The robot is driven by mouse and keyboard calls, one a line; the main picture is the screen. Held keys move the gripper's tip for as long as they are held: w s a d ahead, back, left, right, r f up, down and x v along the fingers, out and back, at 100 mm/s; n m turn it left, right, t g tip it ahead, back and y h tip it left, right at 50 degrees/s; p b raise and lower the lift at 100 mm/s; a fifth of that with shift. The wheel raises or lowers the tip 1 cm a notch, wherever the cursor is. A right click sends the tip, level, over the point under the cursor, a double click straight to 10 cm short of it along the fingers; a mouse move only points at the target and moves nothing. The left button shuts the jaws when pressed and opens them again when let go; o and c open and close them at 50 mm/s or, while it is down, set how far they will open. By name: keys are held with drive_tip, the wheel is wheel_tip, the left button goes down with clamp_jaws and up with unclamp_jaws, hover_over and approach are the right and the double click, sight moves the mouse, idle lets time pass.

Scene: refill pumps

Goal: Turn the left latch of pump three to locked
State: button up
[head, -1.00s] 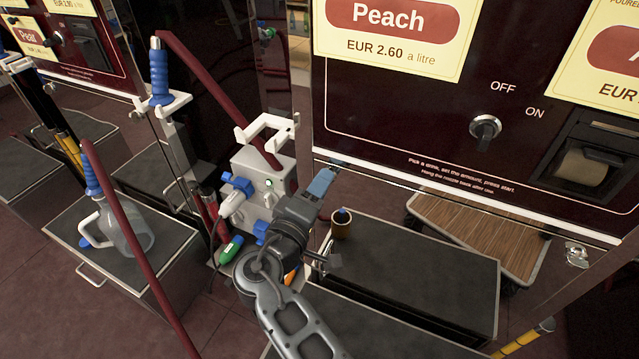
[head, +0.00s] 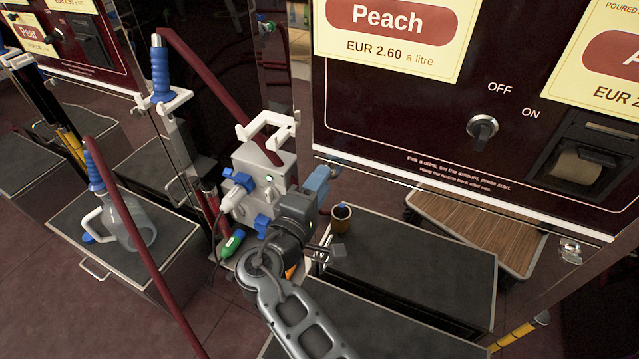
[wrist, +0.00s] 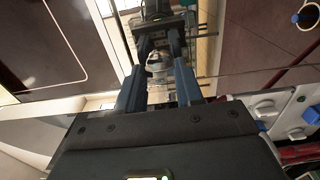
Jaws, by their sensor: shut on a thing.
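The pump with the Peach sign (head: 400,95) fills the upper right of the head view; no pump number is readable. My gripper (head: 328,172) is at the lower left corner of its front panel, by the bottom edge. In the wrist view, the blue fingers of my gripper (wrist: 158,48) are closed about a small metal latch (wrist: 158,62). In the head view my gripper hides this left latch, and its turn angle cannot be told. A similar metal latch (head: 571,251) shows at the panel's lower right corner.
A grey box with white holder and blue plugs (head: 262,182) stands close left of my gripper. A dark step (head: 420,270) with a small brown cup (head: 341,217) lies below the panel. A red hose (head: 140,245) crosses the left side. A selector knob (head: 482,128) is on the panel.

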drive_tip(key=o, duration=1)
drive_tip(key=shift+o, duration=0.2)
drive_tip(key=v, duration=0.8)
